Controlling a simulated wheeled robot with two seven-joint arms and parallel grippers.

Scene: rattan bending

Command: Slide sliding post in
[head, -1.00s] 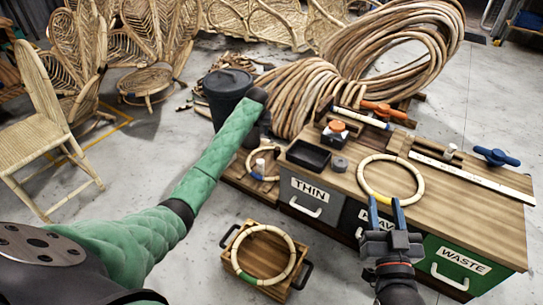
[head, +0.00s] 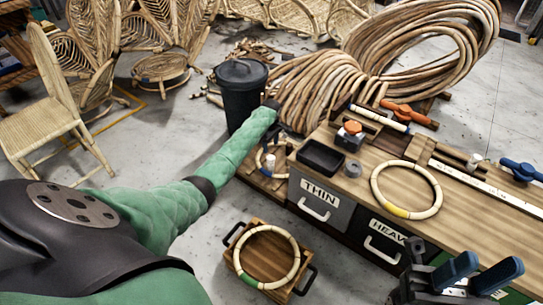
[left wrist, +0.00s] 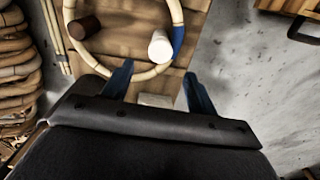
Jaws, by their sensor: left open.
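In the left wrist view, a white post (left wrist: 160,46) and a dark brown post (left wrist: 84,27) stand on a wooden board (left wrist: 120,48), inside a rattan ring with a blue band (left wrist: 178,40). The head view shows the white post (head: 271,162) on the low board left of the bench. I cannot tell which post slides. My left gripper (left wrist: 157,76) is open, its two blue fingers near the ring's close edge, with the white post just ahead; nothing is between them. In the head view it is mostly hidden by my arm. My right gripper (head: 480,270) is open and empty by the bench's front.
A yellow-banded ring (head: 407,164) lies on the bench beside a black tray (head: 321,156). A green-banded ring (head: 251,277) lies in a wooden crate (head: 231,262) on the floor. A black bin (head: 241,92) and rattan coils (head: 330,90) stand behind the board.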

